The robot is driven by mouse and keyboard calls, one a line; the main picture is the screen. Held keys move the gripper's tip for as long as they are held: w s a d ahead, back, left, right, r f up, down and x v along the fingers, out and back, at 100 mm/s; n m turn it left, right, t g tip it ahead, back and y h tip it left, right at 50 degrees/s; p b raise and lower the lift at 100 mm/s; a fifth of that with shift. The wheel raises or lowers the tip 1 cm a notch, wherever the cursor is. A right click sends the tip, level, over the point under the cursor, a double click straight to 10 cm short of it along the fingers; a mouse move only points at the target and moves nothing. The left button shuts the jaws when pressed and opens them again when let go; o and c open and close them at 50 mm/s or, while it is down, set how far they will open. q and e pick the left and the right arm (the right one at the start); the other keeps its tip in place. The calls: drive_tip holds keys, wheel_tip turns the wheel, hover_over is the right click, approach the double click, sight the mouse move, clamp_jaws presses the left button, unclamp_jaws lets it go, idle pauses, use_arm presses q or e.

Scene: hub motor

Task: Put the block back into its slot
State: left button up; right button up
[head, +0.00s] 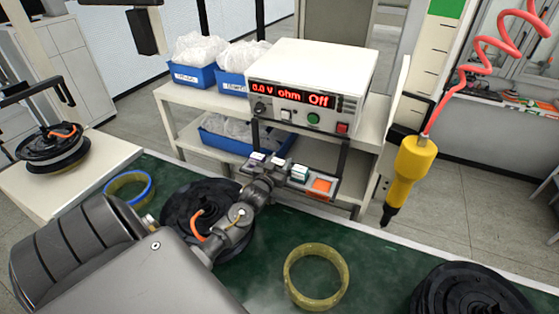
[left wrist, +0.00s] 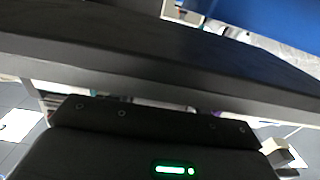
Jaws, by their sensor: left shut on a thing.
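A small rack (head: 313,192) with coloured blocks and an orange patch (head: 321,185) is mounted below the front of the meter. The block (head: 299,172), white and green, shows at the rack beside my left gripper (head: 280,171). My left gripper reaches the rack from the lower left and is shut on the block; its fingertips are small and partly hidden, so I cannot tell whether the block is fully seated. The left wrist view shows a dark bar and a green-lit housing, not the fingertips. My right gripper is not in view.
The white meter (head: 312,70) reads 0.0 V ohm Off. A yellow tool (head: 411,175) hangs on a red coiled cord at right. A yellow ring (head: 316,298), a blue ring (head: 129,200) and black hubs (head: 470,295) lie on the green bench. Blue bins (head: 190,78) stand behind.

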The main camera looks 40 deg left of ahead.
use_arm(q)
drive_tip(key=o, duration=0.6)
drive_tip(key=shift+f, duration=0.15)
drive_tip(key=o, duration=0.4)
drive_tip(key=shift+o, duration=0.2)
drive_tip(key=shift+r, duration=0.25)
drive_tip(key=b+v, duration=0.3)
drive_tip(key=v, duration=0.9)
